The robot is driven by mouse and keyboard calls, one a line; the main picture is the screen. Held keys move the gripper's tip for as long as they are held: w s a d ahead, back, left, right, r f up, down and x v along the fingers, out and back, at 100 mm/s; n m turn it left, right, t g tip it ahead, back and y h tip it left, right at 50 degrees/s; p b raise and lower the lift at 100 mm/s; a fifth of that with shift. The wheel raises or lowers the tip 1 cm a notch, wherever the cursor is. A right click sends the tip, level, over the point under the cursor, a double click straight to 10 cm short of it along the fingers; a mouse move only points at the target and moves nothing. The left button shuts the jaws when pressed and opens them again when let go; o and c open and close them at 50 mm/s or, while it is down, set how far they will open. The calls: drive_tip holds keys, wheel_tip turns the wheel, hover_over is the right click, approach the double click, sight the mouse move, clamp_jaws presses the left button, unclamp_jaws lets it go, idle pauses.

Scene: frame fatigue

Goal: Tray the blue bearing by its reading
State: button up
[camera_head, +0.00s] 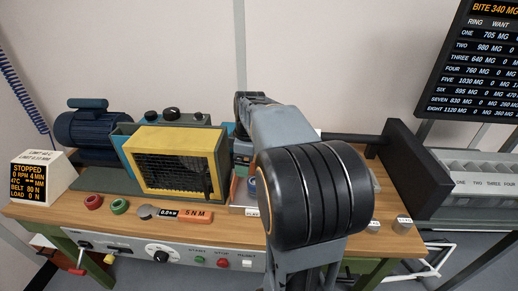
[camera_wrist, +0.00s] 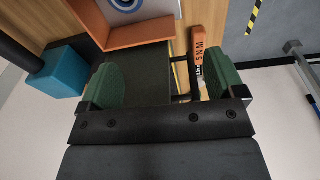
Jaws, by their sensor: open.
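A round blue-and-white ring (camera_wrist: 127,3), which looks like the blue bearing, sits at the top edge of the wrist view inside an orange-brown walled tray (camera_wrist: 140,33); only part of it shows. In the head view a small blue round thing (camera_head: 251,186) shows beside my arm, mostly hidden. My gripper (camera_wrist: 160,80) is open, its two green fingers wide apart with nothing held between them. The tray wall lies just beyond the fingers. In the head view my arm hides the gripper. A machine readout (camera_head: 36,182) shows STOPPED, 0 RPM, 47C, belt 80 N, load 0 N.
A wall board (camera_head: 485,65) lists BITE 340 MG and wants per ring. Numbered bins (camera_head: 480,184) stand at right. A blue block (camera_wrist: 62,72) is beside the left finger.

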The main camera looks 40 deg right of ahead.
drive_tip(key=w+d+f+n, duration=0.1)
drive_tip(key=d+n, duration=0.2)
drive_tip(key=d, duration=0.3)
drive_tip(key=shift+y, duration=0.3)
drive_tip(key=f, duration=0.8)
drive_tip(key=w+a+f, duration=0.1)
drive_tip(key=f, duration=0.4)
drive_tip(key=c, duration=1.1)
drive_tip(key=shift+w+r, duration=0.1)
drive_tip(key=shift+r, duration=0.05)
drive_tip(key=shift+r+p, duration=1.55)
drive_tip(key=shift+r, duration=0.55)
